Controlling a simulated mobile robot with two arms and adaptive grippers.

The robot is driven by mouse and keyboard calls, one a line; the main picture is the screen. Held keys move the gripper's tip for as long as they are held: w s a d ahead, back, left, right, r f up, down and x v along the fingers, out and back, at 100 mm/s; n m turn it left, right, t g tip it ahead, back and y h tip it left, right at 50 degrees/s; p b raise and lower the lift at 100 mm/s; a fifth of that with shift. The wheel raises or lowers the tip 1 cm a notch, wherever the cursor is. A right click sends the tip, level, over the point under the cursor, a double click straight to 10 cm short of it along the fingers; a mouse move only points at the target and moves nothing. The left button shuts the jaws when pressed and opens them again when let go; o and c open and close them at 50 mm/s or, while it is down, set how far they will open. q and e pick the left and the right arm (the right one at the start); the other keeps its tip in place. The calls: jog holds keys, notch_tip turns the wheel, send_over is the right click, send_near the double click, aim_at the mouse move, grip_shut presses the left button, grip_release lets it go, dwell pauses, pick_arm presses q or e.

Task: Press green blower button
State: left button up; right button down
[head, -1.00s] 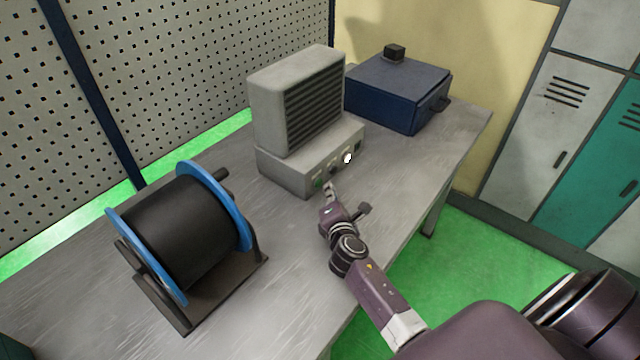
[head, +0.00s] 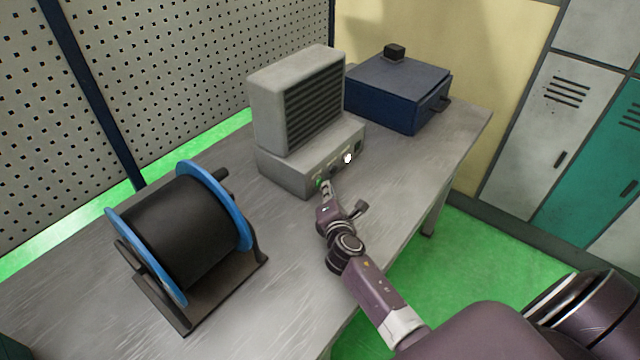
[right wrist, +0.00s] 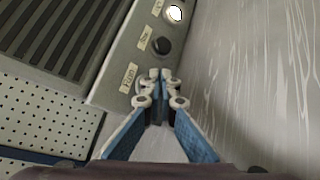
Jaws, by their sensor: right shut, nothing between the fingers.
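The grey blower (head: 297,95) stands on the table with its control panel (head: 344,161) facing the front right. The green button (head: 320,184) is at the left end of this panel, partly covered by my right gripper. My right gripper (head: 325,186) is shut and empty, with its tips right at the button; I cannot tell whether they touch it. In the right wrist view the shut fingertips (right wrist: 160,75) meet at the panel beside a small label (right wrist: 129,78), and they hide the button. My left gripper is not in view.
A black knob (right wrist: 161,45) and a white round light (right wrist: 174,13) sit further along the panel. A black spool with blue rims (head: 188,232) stands at the left on the table (head: 270,290). A blue box (head: 398,90) stands behind the blower. The table front is clear.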

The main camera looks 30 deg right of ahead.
jog(key=shift+w+a, duration=0.15)
jog(key=shift+w, duration=0.2)
dwell(0.5)
jog(key=shift+s, duration=0.15)
jog(key=shift+s+d, duration=0.25)
jog(key=shift+s, duration=0.35)
jog(key=shift+s+d+p, duration=0.15)
jog(key=shift+s+d, duration=0.2)
jog(key=shift+s, duration=0.4)
jog(key=shift+s+d+p, duration=0.2)
jog(key=shift+s+d, duration=0.1)
jog(key=shift+s, duration=0.5)
jog(key=shift+s+d+p, duration=0.15)
jog(key=shift+s+d, duration=0.2)
jog(key=shift+s, duration=0.4)
jog(key=shift+f, duration=0.1)
